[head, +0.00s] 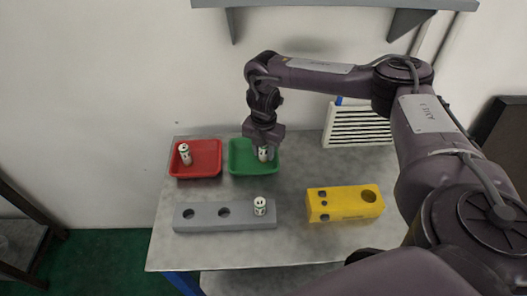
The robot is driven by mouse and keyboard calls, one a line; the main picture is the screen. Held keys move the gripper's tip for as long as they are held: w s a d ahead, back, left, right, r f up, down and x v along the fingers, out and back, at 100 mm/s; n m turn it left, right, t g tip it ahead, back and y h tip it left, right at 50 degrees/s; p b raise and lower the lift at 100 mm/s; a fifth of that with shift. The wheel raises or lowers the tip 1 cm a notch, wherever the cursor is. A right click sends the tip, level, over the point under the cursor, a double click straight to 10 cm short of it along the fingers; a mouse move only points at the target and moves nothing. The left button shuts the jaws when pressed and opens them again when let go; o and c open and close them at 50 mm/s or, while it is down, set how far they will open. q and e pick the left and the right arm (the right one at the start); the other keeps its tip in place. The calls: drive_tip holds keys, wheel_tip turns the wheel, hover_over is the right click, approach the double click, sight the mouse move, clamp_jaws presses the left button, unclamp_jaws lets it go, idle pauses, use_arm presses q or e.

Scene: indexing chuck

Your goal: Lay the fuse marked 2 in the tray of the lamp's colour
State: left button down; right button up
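A green tray (236,166) stands at the back middle of the table. My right gripper (265,148) points down into it. A white fuse (263,154) shows right at the fingertips, inside the tray's outline; whether the fingers grip it is too small to tell. A second white fuse (184,153) stands, slightly tilted, in the red tray (207,170) to the left. A third fuse (259,206) stands upright at the right end of the grey rack (241,220). The marks on the fuses are too small to read. My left gripper is out of view.
The grey rack has two empty holes to the left. A yellow block (343,213) with a large round hole and small dark spots stands at the right. A white slatted panel (357,126) is behind it. A shelf (330,4) hangs above; no lit lamp is evident.

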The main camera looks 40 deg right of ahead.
wheel_tip(320, 180, up, 7)
drive_tip(key=shift+p, duration=0.5)
